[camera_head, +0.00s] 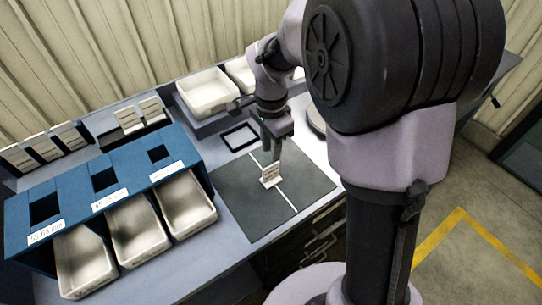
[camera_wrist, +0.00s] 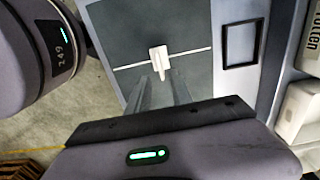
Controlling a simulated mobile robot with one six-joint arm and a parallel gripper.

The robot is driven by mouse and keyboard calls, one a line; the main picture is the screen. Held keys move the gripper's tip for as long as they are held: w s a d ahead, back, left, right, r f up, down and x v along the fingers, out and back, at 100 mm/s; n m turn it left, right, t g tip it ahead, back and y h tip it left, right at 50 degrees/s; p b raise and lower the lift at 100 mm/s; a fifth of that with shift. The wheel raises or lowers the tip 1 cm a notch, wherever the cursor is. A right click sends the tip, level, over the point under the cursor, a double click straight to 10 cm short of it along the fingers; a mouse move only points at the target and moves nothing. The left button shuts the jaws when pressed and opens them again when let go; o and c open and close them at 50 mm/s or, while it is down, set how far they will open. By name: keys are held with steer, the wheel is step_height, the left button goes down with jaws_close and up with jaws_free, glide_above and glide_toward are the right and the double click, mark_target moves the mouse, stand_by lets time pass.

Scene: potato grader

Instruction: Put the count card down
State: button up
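The count card (camera_head: 270,175) is a small white card with dark print. It stands upright at the white line on the dark mat (camera_head: 239,190). My gripper (camera_head: 272,157) points down just above it, with its fingertips at the card's top. In the wrist view the card (camera_wrist: 158,54) shows as a pale block, with a narrow part reaching back between the tips of my gripper (camera_wrist: 165,80). I cannot tell whether the fingers press on it or stand slightly apart. The card appears to be at mat level, but its contact with the mat is not clear.
A blue rack (camera_head: 129,167) with labelled openings and several pale trays (camera_head: 187,229) stands left of the mat. A black square frame (camera_head: 239,137) lies behind the mat, near a white bin (camera_head: 207,108). Most of the mat is clear.

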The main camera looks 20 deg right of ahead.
steer(key=s+a+r+n+t, duration=0.2)
steer(key=s+r+n+t, duration=0.15)
steer(key=s+r, duration=0.6)
steer(key=s+a+r+n+t+y, duration=0.1)
steer(key=s+r+n+t+y, duration=0.1)
steer(key=s+n, duration=0.4)
steer(key=s+r, duration=0.1)
steer(key=s, duration=0.2)
steer(key=shift+s+a+r, duration=0.35)
steer(key=shift+s+a, duration=0.05)
steer(key=shift+n, duration=0.25)
